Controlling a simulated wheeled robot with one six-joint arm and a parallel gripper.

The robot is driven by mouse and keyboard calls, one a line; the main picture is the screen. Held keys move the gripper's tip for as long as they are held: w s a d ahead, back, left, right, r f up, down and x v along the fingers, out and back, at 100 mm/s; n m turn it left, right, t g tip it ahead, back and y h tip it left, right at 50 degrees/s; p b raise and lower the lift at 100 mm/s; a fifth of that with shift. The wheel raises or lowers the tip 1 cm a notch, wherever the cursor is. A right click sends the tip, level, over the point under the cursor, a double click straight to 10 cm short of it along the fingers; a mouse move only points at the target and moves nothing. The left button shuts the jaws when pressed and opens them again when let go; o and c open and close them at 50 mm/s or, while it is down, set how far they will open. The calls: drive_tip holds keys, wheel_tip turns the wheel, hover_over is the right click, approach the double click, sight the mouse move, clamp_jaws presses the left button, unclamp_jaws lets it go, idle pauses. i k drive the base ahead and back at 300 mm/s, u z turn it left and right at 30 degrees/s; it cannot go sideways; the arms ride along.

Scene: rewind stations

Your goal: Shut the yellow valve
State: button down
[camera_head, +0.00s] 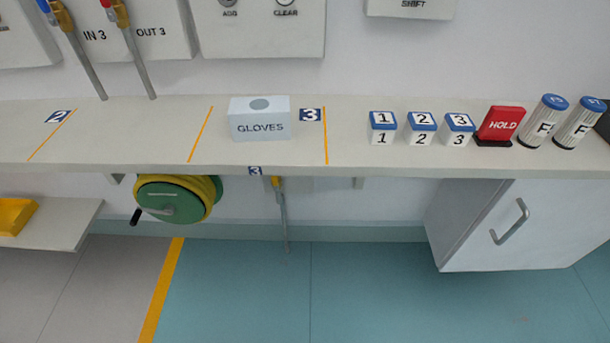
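A small yellow fitting (276,183), which looks like a valve, sits just under the counter's front edge. A thin grey pipe (284,220) runs down from it towards the floor. Its top is partly hidden by the counter, and I cannot tell which way its handle is turned. Two more yellow-orange fittings with grey pipes are at the upper left, one with a blue part (44,6) and one with a red part (108,4), by the labels IN 3 and OUT 3. My gripper is not in view.
A green and yellow reel (175,198) with a black crank hangs under the counter (180,160), left of the fitting. A white cabinet (550,230) with a grey handle hangs at right. A GLOVES box (260,120) stands above the fitting. The blue floor (350,290) in front is clear.

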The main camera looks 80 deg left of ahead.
sight(276, 184)
drive_tip(key=k, duration=1)
drive_tip(key=u, duration=2.55)
